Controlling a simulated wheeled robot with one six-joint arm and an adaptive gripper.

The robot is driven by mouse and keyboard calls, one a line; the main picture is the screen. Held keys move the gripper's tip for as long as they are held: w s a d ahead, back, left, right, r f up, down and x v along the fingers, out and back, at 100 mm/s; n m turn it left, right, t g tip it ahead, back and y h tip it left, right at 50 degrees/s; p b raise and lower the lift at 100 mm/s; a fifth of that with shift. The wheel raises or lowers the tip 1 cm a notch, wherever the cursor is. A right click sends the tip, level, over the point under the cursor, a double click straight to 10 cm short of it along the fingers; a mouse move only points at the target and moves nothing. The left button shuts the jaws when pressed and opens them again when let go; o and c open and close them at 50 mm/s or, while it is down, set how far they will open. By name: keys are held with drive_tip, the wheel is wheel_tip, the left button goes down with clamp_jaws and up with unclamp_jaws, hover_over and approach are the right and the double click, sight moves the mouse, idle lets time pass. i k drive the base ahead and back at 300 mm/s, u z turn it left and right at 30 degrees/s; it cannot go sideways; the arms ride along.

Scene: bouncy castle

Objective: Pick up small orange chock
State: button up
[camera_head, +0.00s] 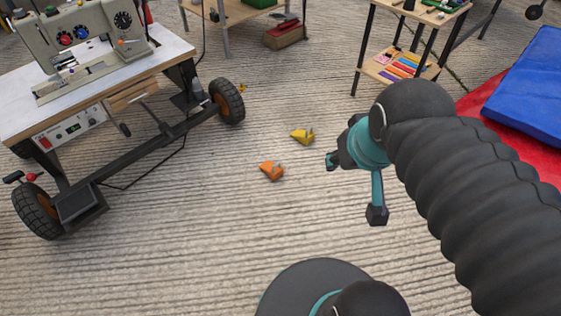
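A small orange chock (271,170) lies on the ribbed floor near the middle of the head view. My gripper (355,188) is to the right of it, at the end of my black arm. Its two fingers are spread wide apart, with nothing seen between them. It is apart from the chock, and its height above the floor is hard to judge. My arm hides part of the gripper.
A yellow chock (302,137) lies just behind the orange one. A wheeled sewing machine table (172,50) stands at left. A small shelf table (368,70) is behind, and blue mats (528,85) are at right. The floor around the chocks is clear.

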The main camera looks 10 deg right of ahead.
sight(275, 170)
drive_tip(key=k, duration=0.65)
drive_tip(key=u, duration=0.35)
drive_tip(key=i, duration=1.5)
drive_tip(key=z, duration=0.85)
